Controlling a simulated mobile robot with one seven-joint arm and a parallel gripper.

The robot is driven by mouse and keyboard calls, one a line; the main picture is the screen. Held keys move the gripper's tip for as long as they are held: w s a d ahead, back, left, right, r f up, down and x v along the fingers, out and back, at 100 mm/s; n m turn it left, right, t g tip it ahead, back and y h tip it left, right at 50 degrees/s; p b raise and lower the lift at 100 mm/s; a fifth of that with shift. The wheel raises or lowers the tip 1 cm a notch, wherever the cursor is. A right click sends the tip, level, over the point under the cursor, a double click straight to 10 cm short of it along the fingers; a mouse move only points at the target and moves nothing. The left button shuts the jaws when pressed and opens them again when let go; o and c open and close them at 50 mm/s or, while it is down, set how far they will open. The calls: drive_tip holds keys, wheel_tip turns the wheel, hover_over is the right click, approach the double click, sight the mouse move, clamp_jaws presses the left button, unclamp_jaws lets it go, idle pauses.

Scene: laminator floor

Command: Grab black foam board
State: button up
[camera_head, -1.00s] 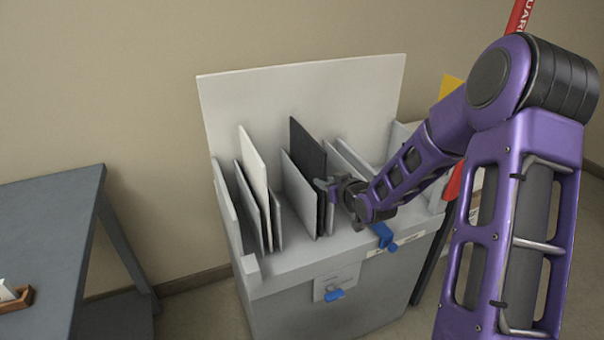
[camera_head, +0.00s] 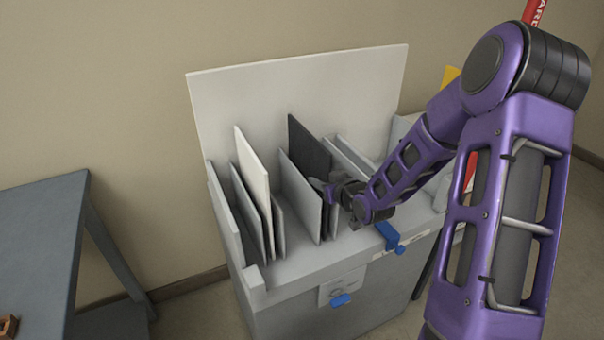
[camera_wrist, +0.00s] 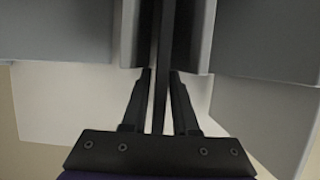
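The black foam board (camera_head: 309,150) stands upright in a slot of the grey bin, behind a lower light grey panel. My gripper (camera_head: 325,188) is at its near edge, on the right side of the bin. In the wrist view the board's dark edge (camera_wrist: 162,60) runs between the two fingers of my gripper (camera_wrist: 161,76). The fingers are on either side of it, and a narrow gap seems to show beside each. My gripper looks open around the board. Contact at the fingertips is hard to make out.
The grey bin (camera_head: 300,290) also holds a white board (camera_head: 254,178) to the left, with grey dividers between slots. A large pale panel (camera_head: 300,85) stands behind. Blue clamps (camera_head: 388,236) are on the bin's front. A grey table (camera_head: 40,235) stands at left.

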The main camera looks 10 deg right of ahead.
drive_tip(key=shift+c, duration=0.3)
clamp_jaws()
